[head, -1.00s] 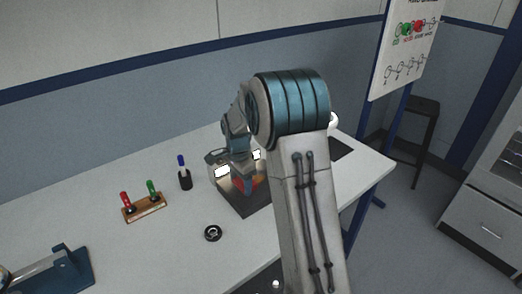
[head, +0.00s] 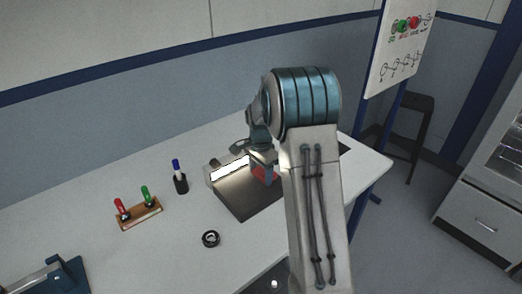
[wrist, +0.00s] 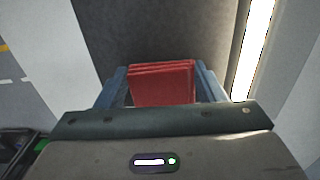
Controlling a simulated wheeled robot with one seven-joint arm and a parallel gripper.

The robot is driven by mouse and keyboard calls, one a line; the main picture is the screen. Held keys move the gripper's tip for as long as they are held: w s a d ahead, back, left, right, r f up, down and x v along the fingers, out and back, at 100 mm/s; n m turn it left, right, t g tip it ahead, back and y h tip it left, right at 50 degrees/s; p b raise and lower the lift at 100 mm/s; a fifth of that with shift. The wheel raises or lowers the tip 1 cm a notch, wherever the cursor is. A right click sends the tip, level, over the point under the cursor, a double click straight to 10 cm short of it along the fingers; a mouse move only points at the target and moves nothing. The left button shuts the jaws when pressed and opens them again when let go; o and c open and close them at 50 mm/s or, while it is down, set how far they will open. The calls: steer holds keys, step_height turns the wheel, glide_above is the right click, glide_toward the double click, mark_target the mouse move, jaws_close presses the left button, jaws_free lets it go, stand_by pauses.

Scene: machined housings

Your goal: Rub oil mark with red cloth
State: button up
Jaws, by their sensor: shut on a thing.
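The folded red cloth (wrist: 163,84) is between the two blue fingers of my gripper (wrist: 162,88) in the wrist view. My gripper is shut on it. In the head view the red cloth (head: 259,172) shows partly behind my arm, over the dark mat (head: 238,203). Whether the cloth touches the surface below I cannot tell. I see no oil mark in either view; my arm hides part of the mat.
A bright lamp bar (head: 230,168) stands along the mat's back edge. A pen holder (head: 181,184), a wooden stand with red and green pieces (head: 140,214) and a black ring (head: 211,239) are to the left. A blue tool (head: 62,277) lies at lower left.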

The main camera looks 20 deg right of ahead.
steer(key=r, duration=0.1)
steer(key=r+p, duration=0.1)
steer(key=r, duration=0.2)
steer(key=shift+a, duration=0.3)
steer(key=shift+r+p, duration=1.5)
steer(key=shift+r, duration=0.45)
steer(key=shift+s+d, duration=0.1)
steer(key=shift+d, duration=0.05)
